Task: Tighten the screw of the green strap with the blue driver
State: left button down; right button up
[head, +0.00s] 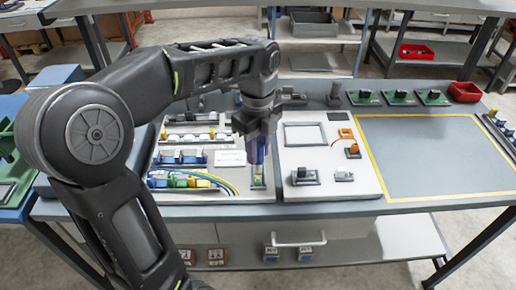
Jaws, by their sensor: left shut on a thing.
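My left gripper (256,127) comes down over the middle of the bench, shut on the blue driver (257,150), which hangs upright below the jaws. The driver's lower end is at a small green part (258,181), likely the green strap, near the front edge of the left white board. Whether the driver's tip touches the screw is too small to tell. The screw itself is hidden. My right gripper does not show.
The left white board (226,143) carries rows of terminal blocks and coloured wires (205,178). The right board (327,172) holds small devices and an orange part (347,135). The yellow-bordered mat (435,155) is clear. A red bin (464,91) stands behind it.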

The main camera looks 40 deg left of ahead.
pick_arm(q)
jog(key=shift+f+b, duration=0.6)
jog(key=shift+f, duration=0.4)
jog(key=n, duration=0.3)
jog(key=shift+r, duration=0.1)
jog(key=n, duration=0.3)
jog(key=shift+n+p, duration=0.3)
jog(key=shift+p, duration=0.05)
jog(key=n, duration=0.3)
jog(key=shift+n, duration=1.2)
